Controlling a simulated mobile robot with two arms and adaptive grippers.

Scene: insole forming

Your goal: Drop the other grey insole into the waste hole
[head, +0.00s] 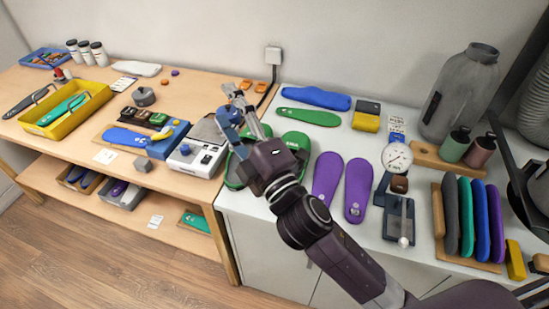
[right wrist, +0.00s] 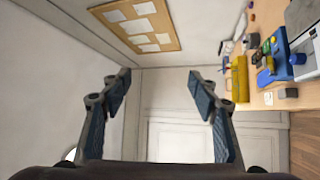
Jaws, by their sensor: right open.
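My right gripper (head: 236,108) reaches in above the table area by the grey-and-white device. In the right wrist view its two fingers (right wrist: 160,88) stand wide apart with nothing between them. A dark grey insole (head: 450,212) stands upright in the wooden rack at the right, beside green, blue and purple ones. Another dark grey insole-like piece (head: 25,102) lies at the far left by the yellow tray. A grey flat shape (head: 207,130) shows partly behind the gripper; I cannot tell what it is. I cannot make out a waste hole. My left gripper is not in view.
Two purple insoles (head: 357,190) and green insoles (head: 296,142) lie on the white counter (head: 250,203). A round gauge (head: 396,157), a grey canister (head: 461,95) and bottles (head: 454,146) stand to the right. A yellow tray (head: 95,92) is on the wooden table.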

